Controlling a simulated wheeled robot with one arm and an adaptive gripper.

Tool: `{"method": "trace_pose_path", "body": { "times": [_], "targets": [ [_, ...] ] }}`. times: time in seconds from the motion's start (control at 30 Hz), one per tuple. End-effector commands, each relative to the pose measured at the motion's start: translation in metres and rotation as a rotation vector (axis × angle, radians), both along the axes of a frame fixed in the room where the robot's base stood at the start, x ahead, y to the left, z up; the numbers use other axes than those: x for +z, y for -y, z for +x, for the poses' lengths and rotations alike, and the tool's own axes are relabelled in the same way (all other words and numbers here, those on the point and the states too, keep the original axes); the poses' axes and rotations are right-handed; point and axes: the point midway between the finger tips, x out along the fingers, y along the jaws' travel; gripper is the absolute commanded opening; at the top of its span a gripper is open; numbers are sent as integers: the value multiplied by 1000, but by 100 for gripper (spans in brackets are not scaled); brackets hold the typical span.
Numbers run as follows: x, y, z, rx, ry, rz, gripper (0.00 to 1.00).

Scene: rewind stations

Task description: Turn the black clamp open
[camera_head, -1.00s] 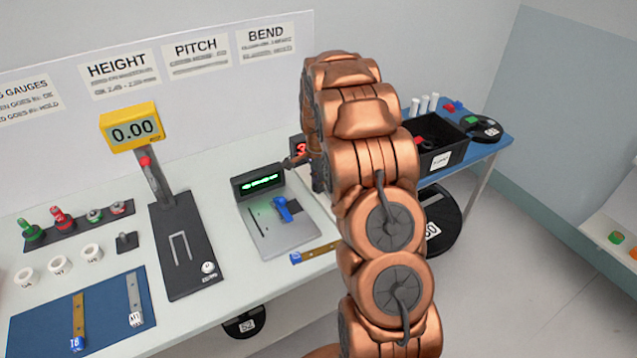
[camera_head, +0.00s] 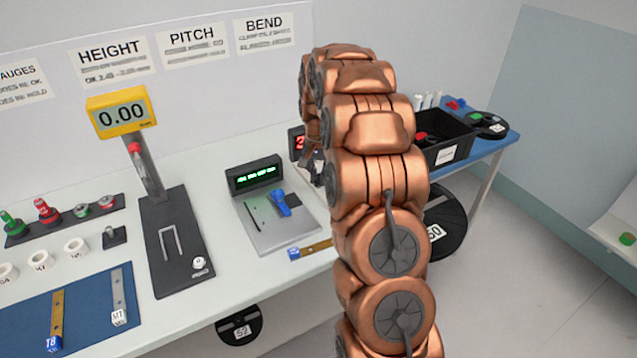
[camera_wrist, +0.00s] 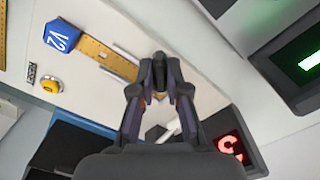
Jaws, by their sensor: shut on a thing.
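My gripper (camera_wrist: 159,70) is in the middle of the wrist view. Its two dark fingers come together at the tips, shut on a small dark piece that I take to be the black clamp (camera_wrist: 159,62). The clamp is mostly covered by the fingertips, so I cannot tell how far it is turned. In the head view my copper arm hides most of the gripper, beside a small box with a red display (camera_head: 298,143). The red display also shows in the wrist view (camera_wrist: 229,146), right of the fingers.
A grey gauge plate with a blue lever (camera_head: 281,203) and green display (camera_head: 257,177) stands left of my arm. A brass strip with a blue tag (camera_head: 294,253) lies at the bench's front edge. A black bin (camera_head: 440,138) stands right, on a blue table.

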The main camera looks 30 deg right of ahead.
Motion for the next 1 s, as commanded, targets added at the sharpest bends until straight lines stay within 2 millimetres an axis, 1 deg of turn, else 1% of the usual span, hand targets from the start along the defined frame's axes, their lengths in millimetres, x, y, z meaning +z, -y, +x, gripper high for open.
{"method": "trace_pose_path", "body": {
  "times": [0.03,0.6,0.8,1.0],
  "targets": [
    [-4,0,1,43,2,-1,0],
    [-2,0,0,559,1,0,0],
    [-1,0,0,689,0,0,0],
    [0,0,0,768,-1,1,0]
  ]
}}
